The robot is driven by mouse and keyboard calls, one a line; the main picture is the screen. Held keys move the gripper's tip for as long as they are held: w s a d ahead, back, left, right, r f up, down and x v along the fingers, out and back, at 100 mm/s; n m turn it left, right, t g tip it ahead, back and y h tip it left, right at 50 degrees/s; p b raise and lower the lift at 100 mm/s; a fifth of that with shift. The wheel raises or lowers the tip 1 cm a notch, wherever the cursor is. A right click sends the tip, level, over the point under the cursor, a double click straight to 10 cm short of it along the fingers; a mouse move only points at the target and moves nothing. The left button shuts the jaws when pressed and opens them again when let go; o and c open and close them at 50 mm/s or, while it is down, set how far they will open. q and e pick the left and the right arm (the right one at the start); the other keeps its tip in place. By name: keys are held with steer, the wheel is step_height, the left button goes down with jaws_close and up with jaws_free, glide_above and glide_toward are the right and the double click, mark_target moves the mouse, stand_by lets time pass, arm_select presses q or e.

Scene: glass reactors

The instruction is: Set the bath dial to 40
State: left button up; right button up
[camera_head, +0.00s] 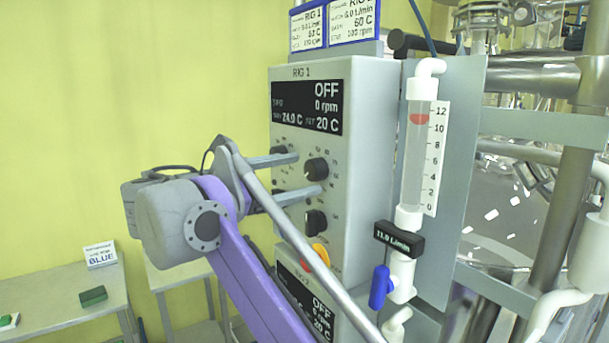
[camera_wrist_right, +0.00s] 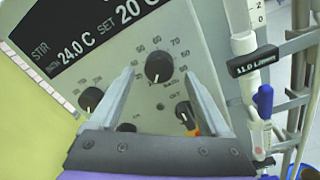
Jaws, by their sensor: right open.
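The RIG 1 control panel (camera_head: 338,190) faces me in the head view. Its display (camera_head: 308,107) reads OFF, 0 rpm, 24.0 C and SET 20 C. A black dial with a numbered scale up to 80 (camera_head: 316,169), apparently the bath dial, is at upper right below the display. The same dial shows in the right wrist view (camera_wrist_right: 158,66). My right gripper (camera_head: 308,172) is open, its fingers pointing at the panel. In the wrist view the dial appears between the fingertips (camera_wrist_right: 159,73); contact cannot be told. My left gripper is not in view.
Other black knobs sit close by, at lower right (camera_head: 315,222) and left (camera_wrist_right: 90,99). A yellow-red switch (camera_head: 320,254) is below. A flowmeter tube (camera_head: 417,150) with a blue valve handle (camera_head: 379,287) stands right of the panel. A side table (camera_head: 60,300) is at left.

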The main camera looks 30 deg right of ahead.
steer(key=shift+w+d, duration=0.2)
steer(key=shift+d, duration=0.85)
jaws_close()
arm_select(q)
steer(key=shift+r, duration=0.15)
